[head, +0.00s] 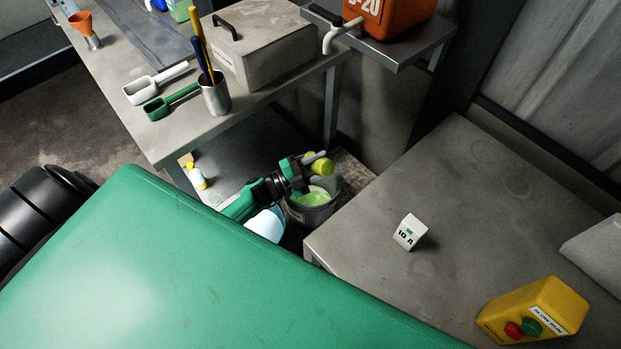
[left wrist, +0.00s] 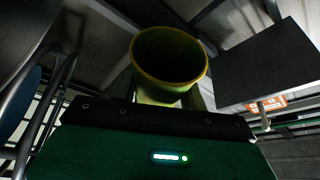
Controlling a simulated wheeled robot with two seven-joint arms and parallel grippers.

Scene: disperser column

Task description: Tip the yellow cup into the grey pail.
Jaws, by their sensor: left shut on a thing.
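The yellow cup (head: 323,167) is held over the grey pail (head: 311,214), tilted well over. Pale green stuff shows inside the pail. My left gripper (head: 306,168) is shut on the cup just above the pail's rim. In the left wrist view the yellow cup (left wrist: 168,58) shows a round rim and a dark hollow, so its mouth seems to face this low, upward-looking camera. I see no clear stream from it. My right gripper is not in view.
A steel bench (head: 200,123) with scoops and a grey box (head: 262,45) stands behind. A grey table (head: 455,185) with a white block (head: 410,232) and a yellow button box (head: 534,311) is close right of the pail. A pale blue object (head: 266,225) is left of the pail.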

